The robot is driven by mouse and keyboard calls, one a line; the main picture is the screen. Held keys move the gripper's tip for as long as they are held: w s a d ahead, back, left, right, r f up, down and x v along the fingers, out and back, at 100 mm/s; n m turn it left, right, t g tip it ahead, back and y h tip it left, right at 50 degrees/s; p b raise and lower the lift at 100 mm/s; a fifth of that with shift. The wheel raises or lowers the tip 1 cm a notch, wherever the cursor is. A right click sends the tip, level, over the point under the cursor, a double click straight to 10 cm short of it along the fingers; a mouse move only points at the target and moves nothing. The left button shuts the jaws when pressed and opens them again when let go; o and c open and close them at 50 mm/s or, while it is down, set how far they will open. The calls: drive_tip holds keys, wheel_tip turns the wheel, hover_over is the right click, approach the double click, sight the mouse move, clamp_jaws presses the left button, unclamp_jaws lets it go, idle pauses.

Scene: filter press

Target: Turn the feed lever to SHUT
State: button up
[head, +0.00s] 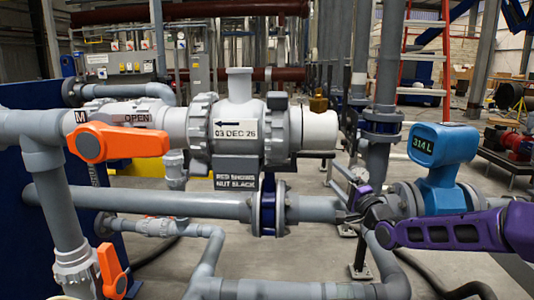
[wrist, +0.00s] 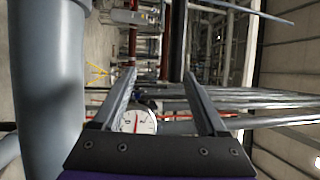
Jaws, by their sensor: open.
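A large orange lever (head: 119,143) lies horizontally across a grey pipe valve at left in the head view, under an OPEN label (head: 138,118) and beside an M tag (head: 81,115). A second orange lever (head: 112,270) hangs roughly upright on the lower left pipe. Neither bears a readable feed mark. My gripper (head: 346,196) is right of both levers, well apart from them, near the lower horizontal pipe. In the wrist view my gripper (wrist: 160,73) is open, its two fingers apart with nothing held. No orange lever shows in the wrist view.
A grey valve body (head: 240,130) with a dated label stands between the levers and my gripper. A blue meter (head: 442,155) reading 314 L is at right. A grey pipe (wrist: 48,90) runs close by at left in the wrist view; a round gauge (wrist: 138,121) shows beyond the fingers.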

sight(327, 158)
drive_tip(key=shift+m+y, duration=0.3)
drive_tip(key=shift+y, duration=0.1)
drive_tip(key=w+a+r, duration=0.1)
drive_tip(key=w, duration=0.1)
drive_tip(key=w+a+r, duration=0.1)
drive_tip(key=w+r, duration=0.1)
drive_tip(key=w, duration=0.1)
drive_tip(key=w+a+r, duration=0.1)
drive_tip(key=w, duration=0.1)
drive_tip(key=shift+w+r, duration=0.15)
drive_tip(key=shift+w, duration=0.05)
drive_tip(key=shift+c, duration=0.2)
